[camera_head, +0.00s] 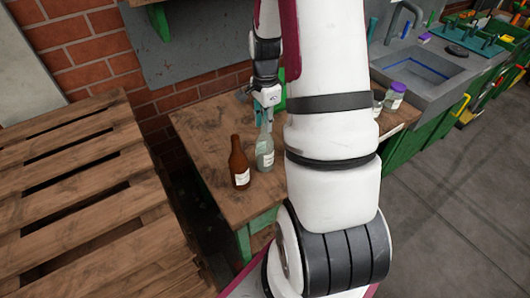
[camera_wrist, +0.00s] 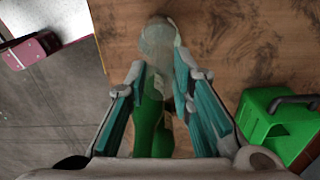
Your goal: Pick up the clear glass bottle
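The clear glass bottle (camera_head: 265,153) stands upright on the wooden table, with a pale label on its body. In the wrist view its clear body (camera_wrist: 158,42) shows beyond the fingertips. My gripper (camera_head: 261,111) points down at the bottle's top. In the wrist view its teal fingers (camera_wrist: 161,68) are on either side of the bottle, apart from each other, and look open. Contact with the glass is not clear. A green shape (camera_wrist: 150,125) shows between the fingers; I cannot tell what it is.
A brown bottle (camera_head: 239,163) stands close to the left of the clear bottle. A green box (camera_wrist: 277,122) is on the table to the right in the wrist view. Jars (camera_head: 394,96) stand at the table's right end. A slatted wooden pallet (camera_head: 75,190) is at the left.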

